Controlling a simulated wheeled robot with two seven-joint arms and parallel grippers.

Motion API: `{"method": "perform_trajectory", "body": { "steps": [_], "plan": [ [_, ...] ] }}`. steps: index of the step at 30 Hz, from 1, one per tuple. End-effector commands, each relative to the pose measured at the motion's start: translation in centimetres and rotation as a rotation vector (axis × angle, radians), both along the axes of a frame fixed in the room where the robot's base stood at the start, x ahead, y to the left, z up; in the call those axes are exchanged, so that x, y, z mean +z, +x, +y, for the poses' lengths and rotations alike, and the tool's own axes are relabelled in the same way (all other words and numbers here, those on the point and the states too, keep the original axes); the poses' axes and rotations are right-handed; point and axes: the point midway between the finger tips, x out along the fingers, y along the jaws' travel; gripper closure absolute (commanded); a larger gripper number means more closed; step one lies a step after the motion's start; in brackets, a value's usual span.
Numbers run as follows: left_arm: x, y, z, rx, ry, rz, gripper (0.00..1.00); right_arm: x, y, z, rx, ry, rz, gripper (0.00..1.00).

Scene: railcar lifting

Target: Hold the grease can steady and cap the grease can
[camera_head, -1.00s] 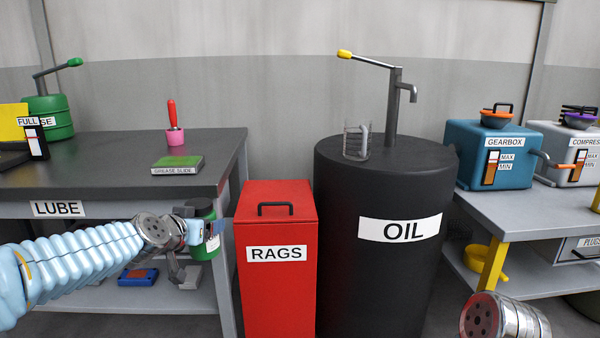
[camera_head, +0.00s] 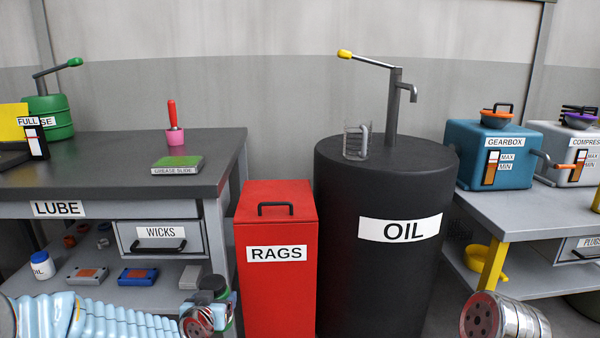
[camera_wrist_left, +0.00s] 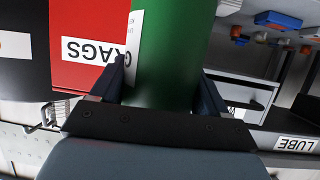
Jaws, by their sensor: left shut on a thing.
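The grease can is a green cylinder (camera_wrist_left: 168,50) with a white label, seen close up in the left wrist view. My left gripper (camera_wrist_left: 160,92) is shut on it, one dark finger on each side. In the head view the can (camera_head: 214,283) shows low in the picture, in front of the LUBE bench, with a dark top. My left arm partly covers it. I cannot tell whether the dark top is a cap or an opening. No separate cap can be made out. My right gripper is not in view.
The red RAGS bin (camera_head: 254,262) stands close to the right of the held can, with the black OIL drum (camera_head: 375,275) beyond it.

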Motion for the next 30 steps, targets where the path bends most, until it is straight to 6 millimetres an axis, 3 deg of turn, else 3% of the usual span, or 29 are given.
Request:
{"method": "perform_trajectory", "body": {
  "steps": [17, 23, 30],
  "plan": [
    [-0.6, -0.3, -0.5, -0.022, 0.002, 0.000, 0.87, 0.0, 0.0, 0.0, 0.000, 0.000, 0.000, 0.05],
    [-3.4, -1.9, -3.4, -0.150, 0.001, 0.004, 0.87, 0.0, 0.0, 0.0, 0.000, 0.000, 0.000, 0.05],
    [-7.9, -4.5, -8.4, -0.370, -0.004, 0.004, 0.87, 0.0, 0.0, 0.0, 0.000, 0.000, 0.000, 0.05]
  ]
}}
